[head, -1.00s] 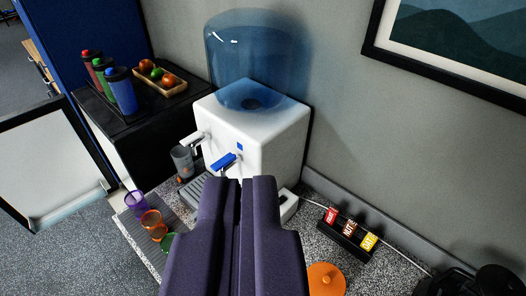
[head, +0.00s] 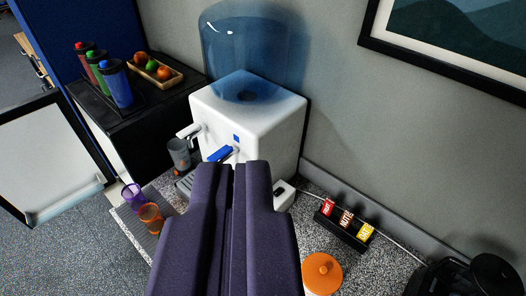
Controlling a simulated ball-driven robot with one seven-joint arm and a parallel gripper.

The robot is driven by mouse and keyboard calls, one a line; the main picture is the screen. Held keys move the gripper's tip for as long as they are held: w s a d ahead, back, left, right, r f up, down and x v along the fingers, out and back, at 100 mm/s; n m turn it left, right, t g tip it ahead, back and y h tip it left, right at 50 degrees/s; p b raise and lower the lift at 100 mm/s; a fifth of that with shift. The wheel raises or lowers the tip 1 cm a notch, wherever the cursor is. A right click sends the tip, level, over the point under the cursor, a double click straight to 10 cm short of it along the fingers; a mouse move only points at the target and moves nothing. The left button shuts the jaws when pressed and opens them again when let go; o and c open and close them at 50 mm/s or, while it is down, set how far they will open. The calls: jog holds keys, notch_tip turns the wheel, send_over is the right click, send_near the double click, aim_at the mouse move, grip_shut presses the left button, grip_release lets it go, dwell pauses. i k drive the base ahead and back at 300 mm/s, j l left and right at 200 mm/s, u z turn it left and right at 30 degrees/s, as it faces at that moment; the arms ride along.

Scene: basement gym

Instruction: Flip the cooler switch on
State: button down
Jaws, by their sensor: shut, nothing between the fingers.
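The white water cooler (head: 265,130) with a clear blue bottle (head: 255,50) stands on the speckled counter against the wall. A small white box (head: 284,197) with a dark mark on top sits at its lower right, where a white cord starts; it looks like the switch, but its setting is too small to read. My gripper (head: 232,167) is shut and empty, pointing at the cooler's lower front. Its right finger is just left of the box in the picture; contact cannot be told. The fingers hide part of the cooler's base and drip tray.
A grey cup (head: 179,153) stands by the taps. Purple (head: 133,195) and orange (head: 151,217) cups stand on a ribbed mat at left. A snack rack (head: 346,225), orange lidded jar (head: 321,273) and black appliance (head: 470,278) are at right.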

aim_at(278, 192)
jog(key=j+z, duration=0.3)
jog(key=j, duration=0.55)
jog(key=k+j+z, duration=0.1)
jog(key=j+z, duration=0.2)
jog(key=j, duration=0.5)
jog(key=i+j+z, duration=0.4)
jog(key=j+z, duration=0.15)
jog(key=i+j+z, duration=0.25)
jog(key=j, duration=0.25)
jog(key=i+z, duration=0.1)
jog(key=i+j, duration=0.05)
jog(key=i, duration=0.05)
